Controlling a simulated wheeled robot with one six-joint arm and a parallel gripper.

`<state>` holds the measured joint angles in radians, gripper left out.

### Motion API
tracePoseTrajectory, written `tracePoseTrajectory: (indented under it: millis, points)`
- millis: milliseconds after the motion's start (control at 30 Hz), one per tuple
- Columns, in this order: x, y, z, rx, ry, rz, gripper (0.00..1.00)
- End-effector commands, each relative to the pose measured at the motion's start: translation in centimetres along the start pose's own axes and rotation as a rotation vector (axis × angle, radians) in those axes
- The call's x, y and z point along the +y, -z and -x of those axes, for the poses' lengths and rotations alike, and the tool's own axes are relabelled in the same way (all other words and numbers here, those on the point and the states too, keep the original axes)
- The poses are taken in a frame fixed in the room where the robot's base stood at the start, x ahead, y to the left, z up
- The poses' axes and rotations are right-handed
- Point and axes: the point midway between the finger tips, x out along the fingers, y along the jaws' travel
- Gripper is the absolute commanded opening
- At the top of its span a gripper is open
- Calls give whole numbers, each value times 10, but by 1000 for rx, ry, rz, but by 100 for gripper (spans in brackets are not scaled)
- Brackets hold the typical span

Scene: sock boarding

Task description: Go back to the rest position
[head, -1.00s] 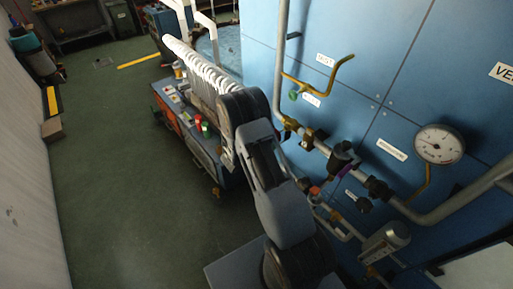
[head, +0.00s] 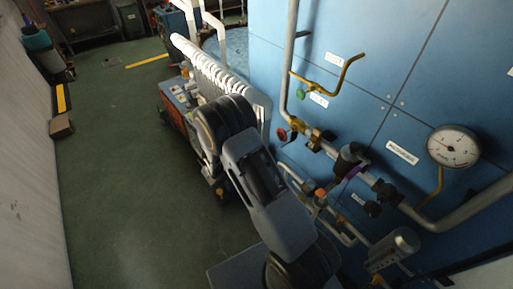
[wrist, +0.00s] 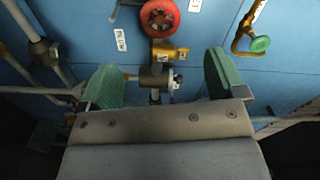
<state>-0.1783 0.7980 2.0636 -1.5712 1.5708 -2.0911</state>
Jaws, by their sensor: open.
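My gripper (wrist: 163,76) is open in the wrist view, with its two green pads wide apart and nothing held between them. Beyond and above it is a red handwheel (wrist: 160,17) on a brass valve (wrist: 168,52) on the blue panel, apart from the pads. The red handwheel also shows in the head view (head: 282,134), just right of my folded arm. In the head view the fingers are hidden behind my own arm.
The blue panel (head: 345,25) carries pipes, a pressure gauge (head: 453,146) and a small green knob (head: 300,94) close to my arm's right. A white ribbed rack (head: 212,68) stands behind the arm. Green floor (head: 125,190) at left is open.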

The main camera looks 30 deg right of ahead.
Motion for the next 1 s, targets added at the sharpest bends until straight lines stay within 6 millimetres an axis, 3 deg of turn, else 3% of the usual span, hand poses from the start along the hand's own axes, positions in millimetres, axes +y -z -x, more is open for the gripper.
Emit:
tracePoseTrajectory:
  millis: [267,467,600,700,867,1000]
  points:
    - [0,0,0,0,0,0,90]
    - [12,3,0,24,-60,-255,90]
    - [42,34,7,204,-193,-607,90]
    - [45,60,18,415,-271,-955,90]
    - [29,99,50,903,-329,-1608,90]
    - [3,119,84,1395,-304,-2082,90]
